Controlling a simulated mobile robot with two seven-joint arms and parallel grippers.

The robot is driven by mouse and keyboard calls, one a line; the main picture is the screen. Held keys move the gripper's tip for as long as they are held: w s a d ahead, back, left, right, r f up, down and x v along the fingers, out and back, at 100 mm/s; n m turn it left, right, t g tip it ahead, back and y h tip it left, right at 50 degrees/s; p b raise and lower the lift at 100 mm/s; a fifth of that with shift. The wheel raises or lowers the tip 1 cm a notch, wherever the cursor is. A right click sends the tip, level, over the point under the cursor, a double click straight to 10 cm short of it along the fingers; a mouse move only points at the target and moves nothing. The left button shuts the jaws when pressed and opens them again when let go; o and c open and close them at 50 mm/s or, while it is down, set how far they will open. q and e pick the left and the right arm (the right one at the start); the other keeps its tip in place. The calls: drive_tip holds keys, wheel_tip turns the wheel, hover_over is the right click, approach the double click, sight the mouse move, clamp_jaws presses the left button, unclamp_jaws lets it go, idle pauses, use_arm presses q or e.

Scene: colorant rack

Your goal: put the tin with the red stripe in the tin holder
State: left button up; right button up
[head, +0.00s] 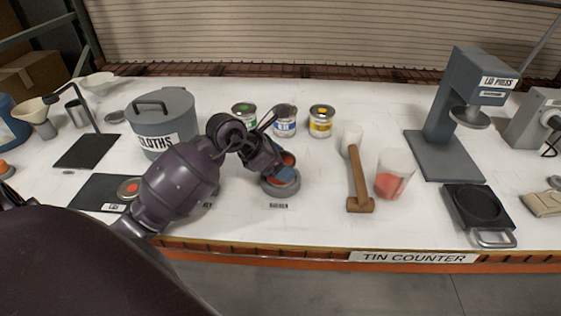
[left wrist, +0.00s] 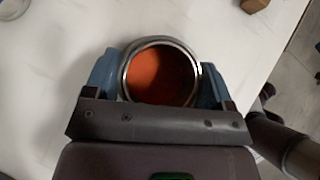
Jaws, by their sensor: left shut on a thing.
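My left gripper (head: 290,172) is shut on an open tin (head: 288,158) with red-orange contents. In the left wrist view the tin (left wrist: 160,75) sits between the two blue fingers (left wrist: 160,85), its open top facing the camera. The grey round tin holder (head: 281,188) stands on the counter directly beneath the fingers, with a label in front of it. The tin is over or in the holder; the gripper hides how far down it sits. A stripe on its side cannot be made out. The right gripper is not in view.
Tins with green (head: 244,113), blue (head: 285,121) and yellow (head: 321,121) stripes stand behind. A mallet (head: 359,184) and a beaker of red stuff (head: 393,176) are to the right. A red-marked lid (head: 129,189) lies on a dark mat at left.

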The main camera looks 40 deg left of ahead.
use_arm(q)
drive_tip(key=o, duration=0.7)
drive_tip(key=shift+f, duration=0.15)
drive_tip(key=shift+c, duration=0.2)
drive_tip(key=o, duration=0.4)
drive_tip(key=shift+s+a+r, duration=0.15)
drive_tip(key=shift+r, duration=0.2)
drive_tip(key=shift+v, duration=5.75)
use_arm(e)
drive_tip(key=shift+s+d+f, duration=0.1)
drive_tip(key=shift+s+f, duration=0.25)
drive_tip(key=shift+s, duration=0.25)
